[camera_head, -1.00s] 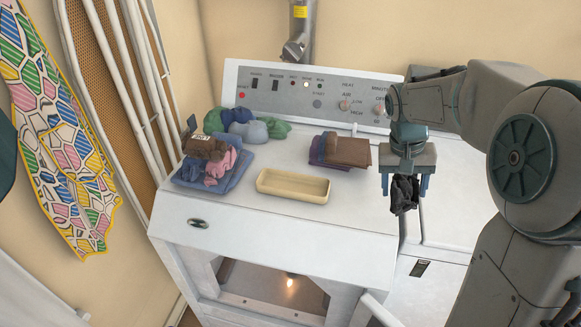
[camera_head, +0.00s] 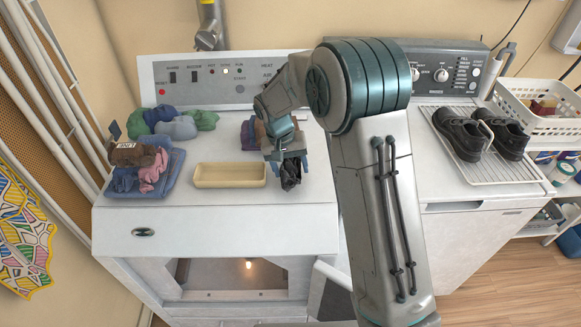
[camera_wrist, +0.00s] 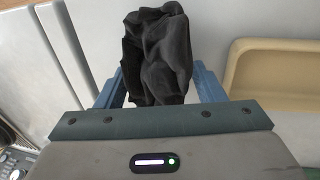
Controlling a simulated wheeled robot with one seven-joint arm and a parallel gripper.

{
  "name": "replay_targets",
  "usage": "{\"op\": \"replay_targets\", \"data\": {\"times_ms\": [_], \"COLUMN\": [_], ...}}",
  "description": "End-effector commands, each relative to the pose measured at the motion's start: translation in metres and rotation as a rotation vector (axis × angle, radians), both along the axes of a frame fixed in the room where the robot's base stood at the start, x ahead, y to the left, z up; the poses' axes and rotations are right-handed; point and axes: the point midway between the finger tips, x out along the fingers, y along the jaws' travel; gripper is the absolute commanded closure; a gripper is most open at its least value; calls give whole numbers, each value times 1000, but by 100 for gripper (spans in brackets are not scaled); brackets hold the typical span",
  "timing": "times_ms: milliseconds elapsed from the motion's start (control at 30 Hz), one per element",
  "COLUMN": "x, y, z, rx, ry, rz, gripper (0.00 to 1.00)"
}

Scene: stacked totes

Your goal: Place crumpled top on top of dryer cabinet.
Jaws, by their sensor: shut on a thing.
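My gripper (camera_head: 289,165) is shut on the crumpled top (camera_head: 291,176), a black wad of cloth hanging from the fingers. In the head view it is over the right part of the white dryer cabinet top (camera_head: 215,212), just right of the cream tray (camera_head: 229,175). In the wrist view the black cloth (camera_wrist: 157,55) fills the space between the blue fingers, with the tray (camera_wrist: 270,70) to its right. I cannot tell whether the cloth touches the dryer top.
Folded dark cloths (camera_head: 247,135) lie behind my gripper. Black shoes (camera_head: 462,135) on a white rack and a white basket (camera_head: 540,118) are at right. The dryer's front strip is clear.

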Motion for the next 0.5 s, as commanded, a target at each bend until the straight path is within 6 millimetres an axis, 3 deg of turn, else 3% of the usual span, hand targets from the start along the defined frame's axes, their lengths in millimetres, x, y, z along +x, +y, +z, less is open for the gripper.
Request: {"op": "replay_targets", "data": {"times_ms": [133, 467, 500], "x": [0, 0, 0], "y": [0, 0, 0], "z": [-12, -16, -17], "rx": [1, 1, 1], "ry": [0, -1, -1], "rz": [-1, 0, 0], "gripper": [68, 68, 35]}}
